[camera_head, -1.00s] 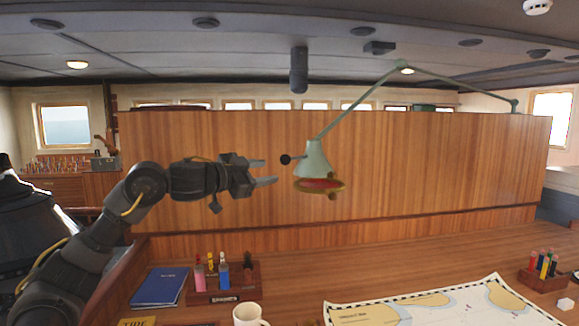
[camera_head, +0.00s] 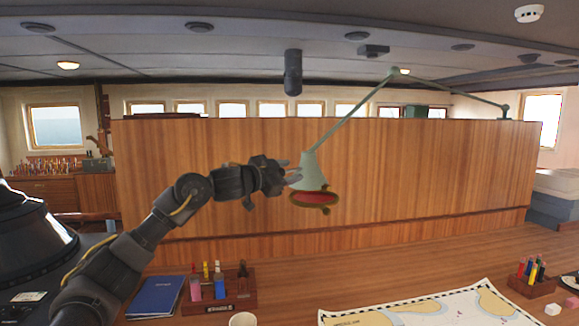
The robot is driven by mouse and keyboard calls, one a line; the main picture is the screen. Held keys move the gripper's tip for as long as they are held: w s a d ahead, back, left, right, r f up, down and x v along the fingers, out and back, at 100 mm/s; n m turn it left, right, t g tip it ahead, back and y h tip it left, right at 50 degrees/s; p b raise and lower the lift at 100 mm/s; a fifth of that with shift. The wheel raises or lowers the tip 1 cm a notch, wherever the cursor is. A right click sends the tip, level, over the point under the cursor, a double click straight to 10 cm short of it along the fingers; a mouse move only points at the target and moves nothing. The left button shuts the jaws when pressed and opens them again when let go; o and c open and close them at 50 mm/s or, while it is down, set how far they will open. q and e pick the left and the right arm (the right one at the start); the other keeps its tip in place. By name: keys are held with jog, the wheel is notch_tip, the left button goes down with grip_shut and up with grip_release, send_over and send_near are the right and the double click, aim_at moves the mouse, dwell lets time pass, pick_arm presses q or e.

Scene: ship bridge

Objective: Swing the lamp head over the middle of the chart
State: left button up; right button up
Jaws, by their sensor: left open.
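The lamp head (camera_head: 310,170) is a pale green cone with a red underside and a brass-coloured ring. It hangs from a jointed green arm (camera_head: 352,108) in front of the wooden panel. The chart (camera_head: 430,309) lies on the desk at the lower right, partly cut off by the bottom edge. The lamp head is left of and above the chart's visible part. My left gripper (camera_head: 294,174) is open at the lamp head's left side, its fingertips around where the dark knob was seen. I cannot tell whether they touch it. My right gripper is out of view.
A blue book (camera_head: 156,297), a wooden rack (camera_head: 232,303) with bottles and a white mug (camera_head: 243,320) stand on the desk at lower left. A pen holder (camera_head: 533,287) and a white block (camera_head: 552,309) are at right. The wooden panel (camera_head: 430,170) rises behind.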

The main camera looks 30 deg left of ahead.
pick_arm(q)
jog(key=shift+w+d, duration=0.15)
jog(key=shift+w, duration=0.1)
